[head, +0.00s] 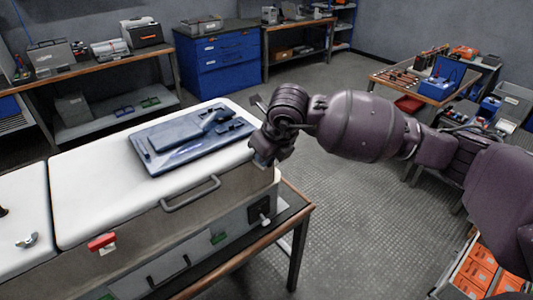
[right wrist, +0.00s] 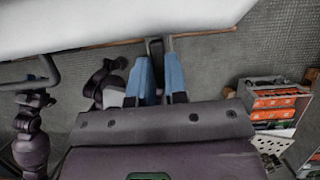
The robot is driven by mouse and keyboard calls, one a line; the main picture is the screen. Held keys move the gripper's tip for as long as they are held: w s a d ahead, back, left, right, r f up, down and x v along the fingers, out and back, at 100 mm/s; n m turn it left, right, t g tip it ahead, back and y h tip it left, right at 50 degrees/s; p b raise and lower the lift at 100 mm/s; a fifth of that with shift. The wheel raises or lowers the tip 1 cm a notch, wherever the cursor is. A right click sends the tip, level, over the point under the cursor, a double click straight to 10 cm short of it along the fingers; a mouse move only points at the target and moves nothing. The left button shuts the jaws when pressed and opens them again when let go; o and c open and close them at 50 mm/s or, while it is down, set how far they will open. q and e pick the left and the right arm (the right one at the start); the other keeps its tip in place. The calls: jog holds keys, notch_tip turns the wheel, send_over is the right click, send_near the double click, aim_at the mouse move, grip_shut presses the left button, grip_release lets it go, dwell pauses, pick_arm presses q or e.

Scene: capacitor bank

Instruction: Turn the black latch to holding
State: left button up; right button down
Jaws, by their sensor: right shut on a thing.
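My right gripper (head: 264,152) is at the front right corner of the white-topped cabinet (head: 90,190), its fingers mostly hidden behind my wrist in the head view. In the right wrist view its two blue fingers (right wrist: 160,80) are close together, shut on a narrow dark piece (right wrist: 155,47) just below the white top's edge. This looks like the black latch, but its shape and setting are mostly hidden by the fingers.
A blue flat panel (head: 190,138) lies on the white top. A grey bar handle (head: 190,195), a red handle (head: 101,242) and a dark plate with a white knob (head: 261,209) are on the front. Open floor (head: 350,220) lies to the right; orange bins (head: 478,268) stand at lower right.

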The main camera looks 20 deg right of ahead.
dwell(0.4)
jog(key=c, duration=1.4)
grip_release()
jog(key=shift+r, duration=0.15)
jog(key=v, duration=1)
jog(key=shift+s+d+r, duration=0.1)
jog(key=shift+s+r, duration=0.15)
